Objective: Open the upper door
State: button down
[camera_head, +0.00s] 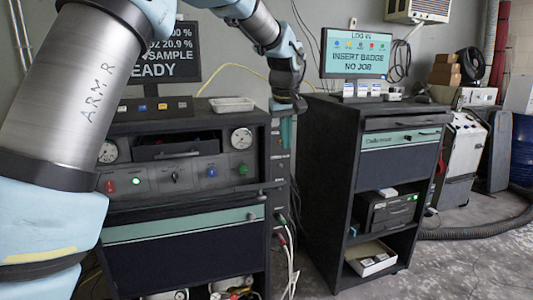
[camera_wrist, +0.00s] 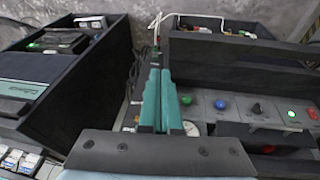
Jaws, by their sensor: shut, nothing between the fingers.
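My gripper (camera_head: 286,132) hangs in the gap between the left cabinet (camera_head: 190,265) and the right cabinet (camera_head: 335,150), its fingers pointing down. In the wrist view its two long teal fingers (camera_wrist: 160,85) lie together, shut and empty. The left cabinet has a control panel with knobs, and below it a dark front with a teal strip (camera_head: 180,225). A dark bar (camera_head: 225,191) runs above this strip. The right cabinet has a teal-fronted door (camera_head: 400,139) with a handle, under a narrow dark front (camera_head: 400,122). I cannot tell which door is the upper one.
Hoses (camera_head: 288,245) hang between the cabinets, below my gripper. A monitor (camera_head: 355,54) and small boxes stand on the right cabinet. A white tray (camera_head: 232,104) lies on the left one. The floor (camera_head: 470,265) at the front right is free.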

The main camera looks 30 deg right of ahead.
jog(key=a+r+y, duration=0.2)
jog(key=a+r, duration=0.2)
jog(key=shift+n, duration=0.4)
jog(key=p+x, duration=0.1)
jog(key=x, duration=0.2)
jog(key=p+x, duration=0.1)
jog(key=x, duration=0.2)
jog(key=w+p+x, duration=0.1)
jog(key=x, duration=0.3)
jog(key=shift+r+p, duration=0.1)
jog(key=shift+p, duration=0.3)
jog(key=shift+s+f+p, duration=0.5)
jog(key=shift+s+f, duration=0.3)
jog(key=shift+f, duration=0.2)
jog(key=shift+s+a+f, duration=0.1)
jog(key=shift+s+f, duration=0.2)
jog(key=shift+f, duration=0.45)
